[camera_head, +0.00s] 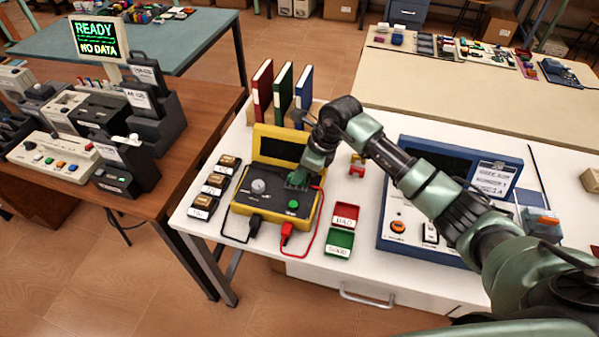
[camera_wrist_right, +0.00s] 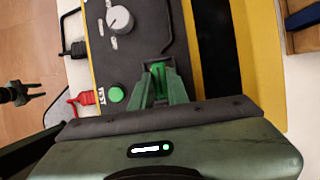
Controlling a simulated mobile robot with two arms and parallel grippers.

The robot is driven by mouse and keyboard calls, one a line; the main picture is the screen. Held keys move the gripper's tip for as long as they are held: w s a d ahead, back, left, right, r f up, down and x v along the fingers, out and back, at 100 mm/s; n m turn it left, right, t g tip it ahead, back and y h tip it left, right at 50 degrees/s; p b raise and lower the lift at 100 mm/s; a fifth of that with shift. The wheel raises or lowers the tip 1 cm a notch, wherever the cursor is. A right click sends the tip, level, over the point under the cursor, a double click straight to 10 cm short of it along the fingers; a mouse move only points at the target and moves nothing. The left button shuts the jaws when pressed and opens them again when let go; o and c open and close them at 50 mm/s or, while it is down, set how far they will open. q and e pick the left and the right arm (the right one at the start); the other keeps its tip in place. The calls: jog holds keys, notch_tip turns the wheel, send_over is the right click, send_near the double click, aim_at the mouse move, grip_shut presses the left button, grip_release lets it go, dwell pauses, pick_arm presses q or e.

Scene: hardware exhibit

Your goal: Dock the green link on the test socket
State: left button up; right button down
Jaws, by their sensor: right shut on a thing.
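The yellow tester (camera_head: 240,208) stands on the white table, with a dark panel, a grey knob and a green button (camera_head: 293,204). My right gripper (camera_head: 297,182) is low over the panel's right side. In the right wrist view its fingers are shut on the small green link (camera_wrist_right: 158,70), at the panel near the raised yellow-framed screen part. The test socket is hidden by the fingers and link, so I cannot tell whether the link is seated. A dark gripper-like shape, seemingly my left gripper (camera_wrist_right: 18,93), shows at the left of the right wrist view; its jaws are unclear.
Three small black boxes (camera_head: 215,184) line the tester's left side. Red and black leads run at its front. A red tray (camera_head: 345,215) and a green tray (camera_head: 339,243) lie to the right, before a blue case (camera_head: 389,238). Upright binders (camera_head: 284,92) stand behind.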

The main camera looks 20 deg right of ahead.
jog(key=shift+f, duration=0.3)
jog(key=c, duration=1.6)
grip_release()
jog(key=shift+c, duration=0.2)
jog(key=shift+r, duration=0.1)
jog(key=shift+p+v, duration=1.65)
jog(key=shift+v, duration=1)
jog(key=p+v, duration=0.3)
jog(key=v, duration=0.2)
jog(key=shift+s+d+r, duration=0.15)
jog(key=shift+r, duration=0.05)
